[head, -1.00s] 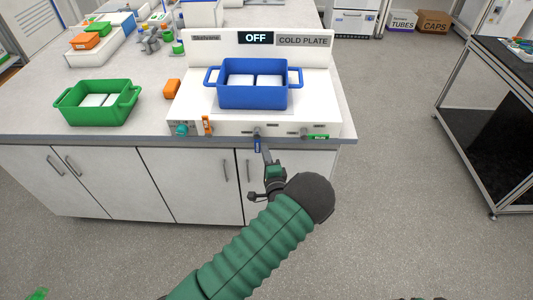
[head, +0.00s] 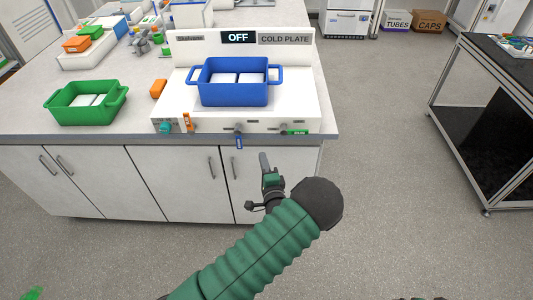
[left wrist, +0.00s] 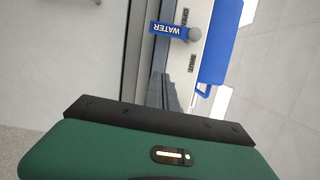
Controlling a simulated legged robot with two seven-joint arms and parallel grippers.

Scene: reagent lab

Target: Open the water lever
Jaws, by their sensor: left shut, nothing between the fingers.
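The water lever (head: 239,142) is a small blue handle hanging down from its pivot on the front panel of the cold plate (head: 205,114). In the left wrist view the blue lever (left wrist: 170,30) reads WATER and runs left from a grey round pivot. OPEN and SHUT labels are on the panel beside the pivot, one on either side. My left gripper (head: 264,162) is shut and empty, below and to the right of the lever in the head view, apart from it. Its fingers (left wrist: 163,92) also show in the left wrist view.
A blue tub (head: 234,90) sits on the cold plate, whose display reads OFF. An orange lever (head: 188,122), a teal knob (head: 165,127) and a green lever (head: 295,132) share the panel. A green tub (head: 84,104) stands left. Cabinet doors (head: 178,183) lie below; open floor is to the right.

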